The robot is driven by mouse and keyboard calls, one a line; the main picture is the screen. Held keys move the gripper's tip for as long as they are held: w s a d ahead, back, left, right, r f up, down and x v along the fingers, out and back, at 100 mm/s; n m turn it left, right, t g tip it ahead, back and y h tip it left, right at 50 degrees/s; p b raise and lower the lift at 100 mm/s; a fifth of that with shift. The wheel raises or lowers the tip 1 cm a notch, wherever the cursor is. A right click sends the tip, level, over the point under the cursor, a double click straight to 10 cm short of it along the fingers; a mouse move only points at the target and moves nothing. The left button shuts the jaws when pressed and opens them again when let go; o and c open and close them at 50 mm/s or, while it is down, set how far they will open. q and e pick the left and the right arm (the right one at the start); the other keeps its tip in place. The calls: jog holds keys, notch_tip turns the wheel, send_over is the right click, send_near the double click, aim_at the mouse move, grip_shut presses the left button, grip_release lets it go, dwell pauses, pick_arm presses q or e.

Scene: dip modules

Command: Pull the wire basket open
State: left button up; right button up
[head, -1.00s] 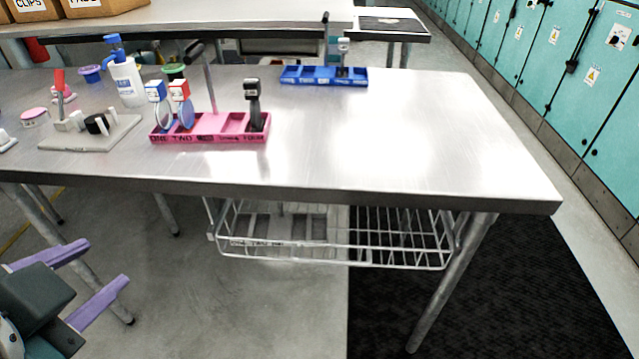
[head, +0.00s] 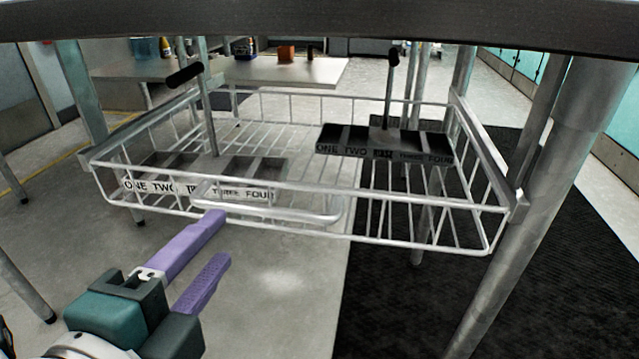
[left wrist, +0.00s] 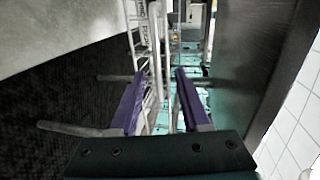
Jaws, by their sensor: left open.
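The wire basket (head: 420,202) hangs under the metal table and is seen from the front, with its wire rim and base visible. A looped wire handle (head: 270,214) sits on the left half of its front. My left gripper (head: 219,240) has two purple fingers, spread apart with nothing between them in the head view. It is in front of and slightly below the handle's left end; I cannot tell whether the upper fingertip touches it. In the left wrist view, basket wires (left wrist: 152,62) show beyond the open fingers (left wrist: 159,73). My right gripper is not in view.
Inside the basket are a grey divided tray (head: 205,190) at left and a dark one (head: 385,152) at right, each with an upright post. The table edge (head: 320,18) runs above. A table leg (head: 545,190) stands at right. The floor in front is clear.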

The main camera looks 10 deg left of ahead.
aim_at(250, 212)
pick_arm(q)
jog(key=b+x, duration=0.1)
jog(key=x, duration=0.9)
jog(key=shift+d+f+b, duration=0.2)
jog(key=shift+f+b, duration=0.05)
jog(key=shift+b, duration=0.15)
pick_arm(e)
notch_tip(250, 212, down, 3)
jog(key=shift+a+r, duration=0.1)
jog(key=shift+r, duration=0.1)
pick_arm(q)
jog(key=shift+c, duration=0.4)
grip_shut()
